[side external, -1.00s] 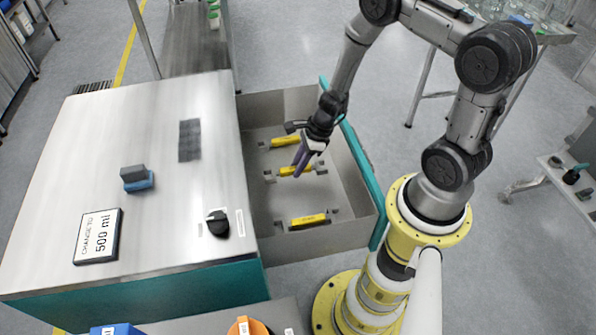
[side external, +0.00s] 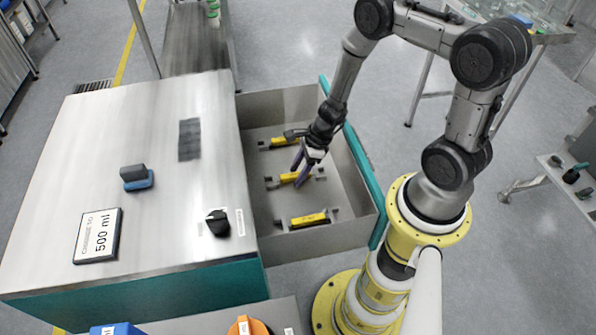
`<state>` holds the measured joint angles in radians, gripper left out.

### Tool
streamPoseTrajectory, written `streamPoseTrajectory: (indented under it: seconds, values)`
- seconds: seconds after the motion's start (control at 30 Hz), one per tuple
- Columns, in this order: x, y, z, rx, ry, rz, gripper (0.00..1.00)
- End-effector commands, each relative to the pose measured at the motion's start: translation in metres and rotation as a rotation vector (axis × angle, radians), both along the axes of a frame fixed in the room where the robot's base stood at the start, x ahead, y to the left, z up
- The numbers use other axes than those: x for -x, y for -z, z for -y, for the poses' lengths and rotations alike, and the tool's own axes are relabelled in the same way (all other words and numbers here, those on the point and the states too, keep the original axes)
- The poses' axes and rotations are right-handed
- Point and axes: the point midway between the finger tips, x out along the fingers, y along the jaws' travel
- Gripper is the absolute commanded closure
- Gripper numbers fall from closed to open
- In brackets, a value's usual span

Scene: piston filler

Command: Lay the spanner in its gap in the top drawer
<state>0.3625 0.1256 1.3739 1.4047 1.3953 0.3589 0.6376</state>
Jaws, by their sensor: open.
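The top drawer (side external: 347,228) is pulled open, a grey tray with a teal front. Inside lie three yellow bars with dark ends: a far one (side external: 281,142), a middle one (side external: 288,177) and a near one (side external: 308,219). They are too small to tell which is the spanner, or which are only marked gaps. My gripper (side external: 299,173) is inside the drawer outline, pointing down at the middle bar. Its purple fingers are open and spread, and partly cover that bar's right part. I cannot tell whether they touch it.
The cabinet top (side external: 150,220) holds a blue and grey block (side external: 136,178), a dark knob (side external: 217,223) and a sign reading "CHANGE TO 500 ml" (side external: 97,236). The drawer walls stand around my gripper. The drawer floor between the middle and near bars is clear.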

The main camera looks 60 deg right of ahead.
Motion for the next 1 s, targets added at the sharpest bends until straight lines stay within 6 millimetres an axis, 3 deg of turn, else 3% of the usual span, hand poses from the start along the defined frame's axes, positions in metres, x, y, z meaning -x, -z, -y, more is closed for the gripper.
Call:
streamPoseTrajectory:
  seconds: [0.27,0.7,1.0]
  values:
    - [0.0,-0.01,0.002,0.001,-0.001,0.003,0.46]
    - [0.022,-0.084,0.024,0.001,0.002,0.004,0.46]
    - [0.032,-0.113,0.031,0.0,-0.001,0.002,0.46]
